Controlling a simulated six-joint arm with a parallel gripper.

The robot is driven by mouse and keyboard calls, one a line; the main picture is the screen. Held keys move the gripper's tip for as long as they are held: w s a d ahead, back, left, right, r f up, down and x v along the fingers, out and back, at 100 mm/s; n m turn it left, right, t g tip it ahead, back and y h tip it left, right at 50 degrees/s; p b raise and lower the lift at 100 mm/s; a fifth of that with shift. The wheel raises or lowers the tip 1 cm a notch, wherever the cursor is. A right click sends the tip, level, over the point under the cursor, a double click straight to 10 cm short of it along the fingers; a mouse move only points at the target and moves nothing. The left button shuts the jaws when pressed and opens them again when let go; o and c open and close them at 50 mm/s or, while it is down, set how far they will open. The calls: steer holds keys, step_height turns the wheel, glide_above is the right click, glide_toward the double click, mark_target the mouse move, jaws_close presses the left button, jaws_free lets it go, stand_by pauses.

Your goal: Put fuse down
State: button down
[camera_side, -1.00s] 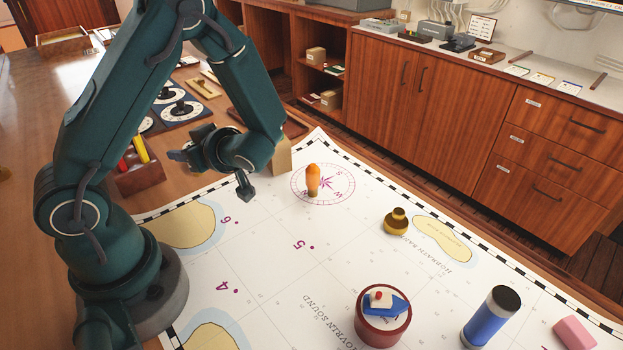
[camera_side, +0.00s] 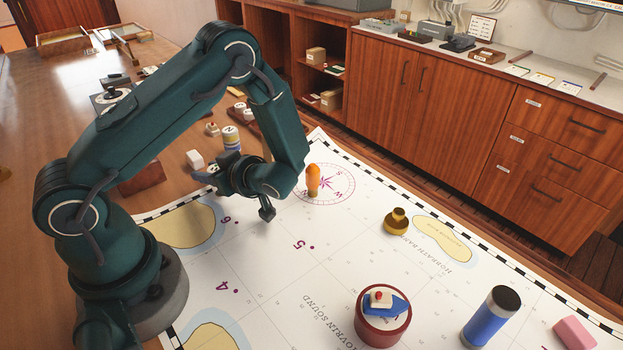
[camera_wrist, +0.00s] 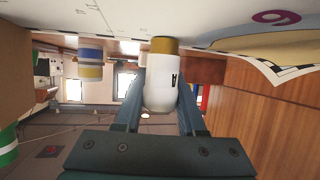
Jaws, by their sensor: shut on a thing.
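My gripper (camera_wrist: 160,112) is shut on a white fuse (camera_wrist: 160,92) with a brass end cap and a dark letter on its side. The wrist view looks upside down, with the chart along its top. The brass end points toward the chart (camera_wrist: 190,18); I cannot tell whether it touches. In the side view my gripper (camera_side: 212,174) is low over the upper left edge of the chart (camera_side: 270,270), left of the compass rose. The fuse is mostly hidden there by the gripper.
An orange peg (camera_side: 313,181) stands on the compass rose, right of my gripper. A brass weight (camera_side: 396,223), a red pot (camera_side: 382,332) and a blue cylinder (camera_side: 490,317) stand right. The middle chart is clear.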

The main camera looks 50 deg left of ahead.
steer(key=c, duration=0.5)
jaws_free()
steer(key=shift+f, duration=0.1)
